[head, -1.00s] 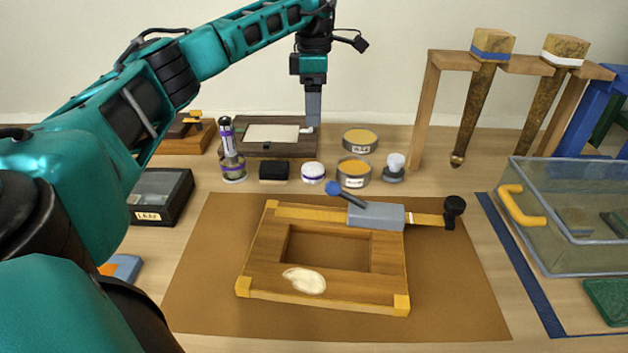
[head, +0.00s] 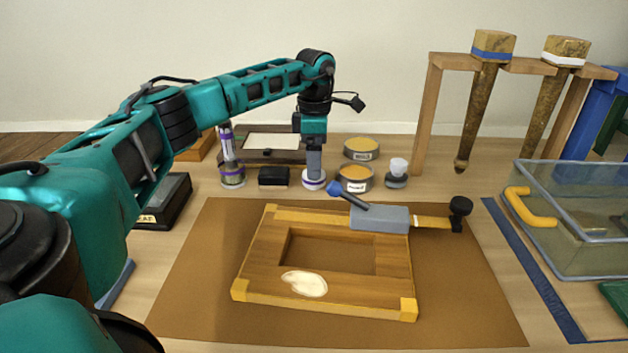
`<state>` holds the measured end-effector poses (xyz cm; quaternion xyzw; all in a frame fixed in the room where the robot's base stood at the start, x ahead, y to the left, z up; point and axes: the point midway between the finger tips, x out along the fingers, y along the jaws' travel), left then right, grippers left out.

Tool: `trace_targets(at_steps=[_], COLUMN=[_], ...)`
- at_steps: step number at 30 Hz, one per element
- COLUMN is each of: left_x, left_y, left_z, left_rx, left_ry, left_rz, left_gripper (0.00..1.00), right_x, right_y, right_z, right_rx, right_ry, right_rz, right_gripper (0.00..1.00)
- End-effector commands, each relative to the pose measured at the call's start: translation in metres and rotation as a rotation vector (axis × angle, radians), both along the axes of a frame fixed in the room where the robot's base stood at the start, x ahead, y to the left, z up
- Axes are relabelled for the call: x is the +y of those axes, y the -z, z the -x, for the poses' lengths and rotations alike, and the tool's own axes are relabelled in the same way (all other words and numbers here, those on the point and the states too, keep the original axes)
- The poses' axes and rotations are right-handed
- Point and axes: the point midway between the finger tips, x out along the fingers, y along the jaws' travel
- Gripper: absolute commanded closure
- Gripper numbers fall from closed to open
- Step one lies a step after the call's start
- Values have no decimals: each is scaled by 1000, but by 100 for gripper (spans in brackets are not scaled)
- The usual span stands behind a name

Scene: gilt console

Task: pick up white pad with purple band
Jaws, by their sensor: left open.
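The white pad with the purple band (head: 314,184) is a small round puck on the wooden table, between a black block and a round tin. My left gripper (head: 314,172) is directly above it, pointing down, with its fingertips at the pad's top and hiding part of it. The gripper is open; whether the fingers touch the pad cannot be made out. My right gripper is not in view.
The black block (head: 274,176) is close on the left and the tin (head: 355,177) close on the right. A jar (head: 232,176) of tools stands farther left.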

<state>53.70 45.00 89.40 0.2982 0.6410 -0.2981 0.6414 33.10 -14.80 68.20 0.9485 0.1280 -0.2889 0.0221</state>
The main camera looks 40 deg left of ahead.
Motion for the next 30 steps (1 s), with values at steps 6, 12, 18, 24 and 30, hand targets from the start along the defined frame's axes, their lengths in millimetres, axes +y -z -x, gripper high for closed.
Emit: trace_targets(at_steps=[6, 12, 18, 24, 30], left_x=[1, 1, 1, 1, 1], left_y=[36, 41, 41, 41, 41], left_z=[2, 2, 2, 2, 2], left_rx=[3, 0, 0, 0, 0], left_ry=[0, 0, 0, 0, 0], left_rz=[0, 0, 0, 0, 0], left_gripper=[14, 14, 25, 44, 63], right_x=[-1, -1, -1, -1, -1], right_y=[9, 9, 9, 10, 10], right_z=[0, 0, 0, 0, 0], right_rx=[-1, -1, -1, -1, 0], right_ry=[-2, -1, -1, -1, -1], right_rz=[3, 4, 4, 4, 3], right_gripper=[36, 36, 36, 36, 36])
